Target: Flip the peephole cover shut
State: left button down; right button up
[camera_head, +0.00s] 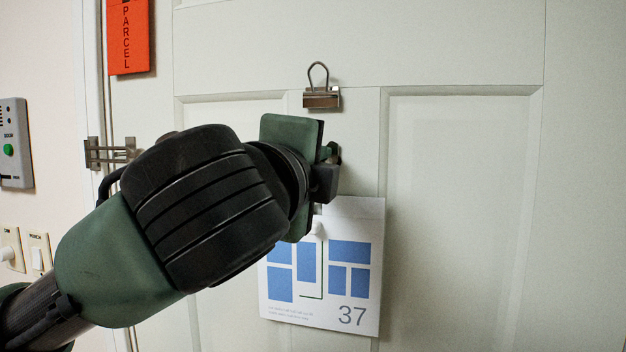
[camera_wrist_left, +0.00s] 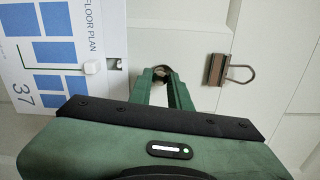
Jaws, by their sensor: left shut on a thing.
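The peephole cover (camera_wrist_left: 163,69) is a small round metal piece on the white door, between the fingertips in the left wrist view. In the head view a bit of metal (camera_head: 334,152) shows just past my gripper and looks like the same piece. My left gripper (camera_head: 327,172) is at the door, below the binder clip. In the left wrist view my left gripper (camera_wrist_left: 162,78) has its green fingers converging on the cover, shut on it. The fingers hide part of the cover, so its exact angle cannot be told. My right gripper is not in view.
A binder clip (camera_head: 321,98) is on the door above the gripper. A floor plan sheet (camera_head: 352,314) hangs below, partly behind my arm. A metal latch (camera_head: 100,153), an orange parcel sign (camera_head: 128,38) and a door-button box (camera_head: 14,145) are at left. The door's right side is clear.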

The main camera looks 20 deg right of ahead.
pick_arm(q)
jog(key=shift+s+d+f+n+b, duration=0.15)
jog(key=shift+n+b, duration=0.2)
jog(key=shift+n, duration=0.4)
jog(key=shift+d+n+b, duration=0.1)
jog(key=shift+n+b, duration=0.3)
jog(key=shift+n, duration=0.3)
jog(key=shift+s+d+f+n+b, duration=0.15)
jog(key=shift+n+b, duration=0.2)
jog(key=shift+n, duration=0.4)
jog(key=shift+r, duration=0.1)
jog(key=c, duration=1.3)
grip_release()
jog(key=b+v, duration=0.2)
jog(key=v, duration=0.5)
jog(key=shift+s+a+b, duration=0.25)
jog(key=shift+a+b, duration=0.05)
